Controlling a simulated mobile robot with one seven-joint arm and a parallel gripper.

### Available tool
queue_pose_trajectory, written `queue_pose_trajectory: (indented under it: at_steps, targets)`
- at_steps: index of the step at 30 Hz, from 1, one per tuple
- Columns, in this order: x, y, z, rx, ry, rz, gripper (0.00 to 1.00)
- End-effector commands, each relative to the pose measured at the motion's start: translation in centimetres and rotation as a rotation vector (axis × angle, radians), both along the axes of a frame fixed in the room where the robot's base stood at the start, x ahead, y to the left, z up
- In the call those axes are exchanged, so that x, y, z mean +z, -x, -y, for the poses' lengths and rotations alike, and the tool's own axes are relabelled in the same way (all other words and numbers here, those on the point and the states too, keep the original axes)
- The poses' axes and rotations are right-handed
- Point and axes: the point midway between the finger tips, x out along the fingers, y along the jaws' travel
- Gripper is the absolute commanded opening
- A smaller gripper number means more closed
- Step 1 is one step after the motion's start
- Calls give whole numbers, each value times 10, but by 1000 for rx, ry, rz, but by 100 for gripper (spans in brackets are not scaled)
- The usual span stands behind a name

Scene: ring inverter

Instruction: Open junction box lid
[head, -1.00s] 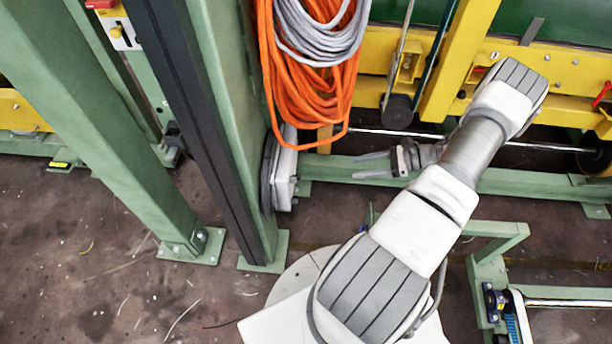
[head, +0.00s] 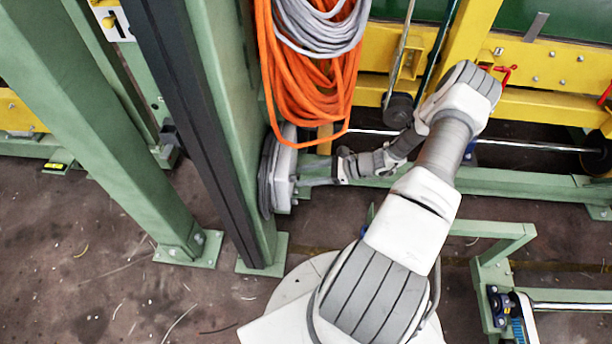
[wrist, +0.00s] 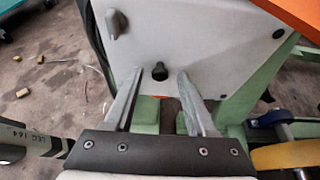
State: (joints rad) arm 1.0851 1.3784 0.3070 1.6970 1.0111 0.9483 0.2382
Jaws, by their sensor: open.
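The junction box (head: 284,178) is a light grey box with a dark rear part, fixed to the side of the green post under the hanging cables. In the wrist view its pale lid face (wrist: 205,42) fills the upper middle and looks closed. It carries a grey knob (wrist: 117,23) at upper left and a small black knob (wrist: 160,71) near its lower edge. My gripper (wrist: 161,77) is open, with one finger on each side of the black knob and nothing gripped. In the head view my gripper (head: 318,181) reaches left to the box; whether the fingertips touch it is unclear.
Orange cable loops (head: 305,95) and grey cable hang just above the box. The green post (head: 205,110) stands directly left of it. A yellow frame (head: 540,65) and a steel rod (head: 520,144) run behind my arm. Open floor (head: 90,270) lies at lower left.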

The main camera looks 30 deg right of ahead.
Motion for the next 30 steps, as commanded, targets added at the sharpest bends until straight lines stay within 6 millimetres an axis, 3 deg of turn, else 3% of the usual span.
queue_pose_trajectory:
  at_steps: [10,19,30]
  targets:
    - [-2,-2,-3,-1,1,-1,56]
    - [-1,-2,-3,0,0,-1,2]
    - [-1,-2,-3,0,0,-1,0]
